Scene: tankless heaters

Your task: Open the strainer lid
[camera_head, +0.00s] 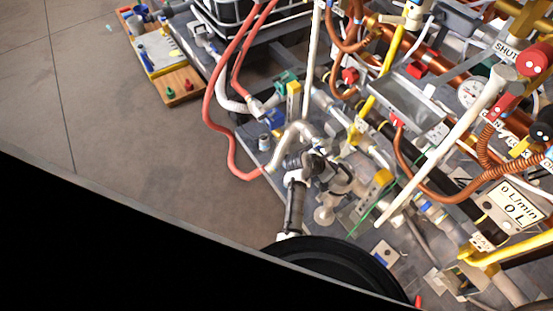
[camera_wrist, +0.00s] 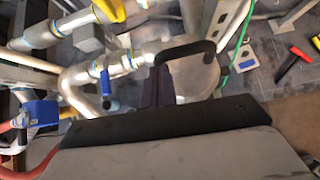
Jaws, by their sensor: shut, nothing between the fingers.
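A pale metal cylinder with a round end (camera_wrist: 197,78), which looks like the strainer, sits just ahead of my gripper in the wrist view. A dark bent bar (camera_wrist: 185,48) crosses its top. I cannot tell for sure whether this bar is a handle of the lid. My gripper (camera_wrist: 155,90) shows as dark parts at the cylinder's left side, shut and empty. In the head view my gripper (camera_head: 335,175) is low among the pipes. A pale round piece (camera_head: 323,214) lies just below it there. Contact between gripper and lid cannot be told.
A pipe with a blue-handled valve (camera_wrist: 106,82) runs left of the cylinder. Red hoses (camera_head: 222,125) loop at the left. A white pole (camera_head: 440,150) and copper pipes crowd the right. A red-handled tool (camera_wrist: 290,62) lies on the grey base. Open floor (camera_head: 110,120) is at left.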

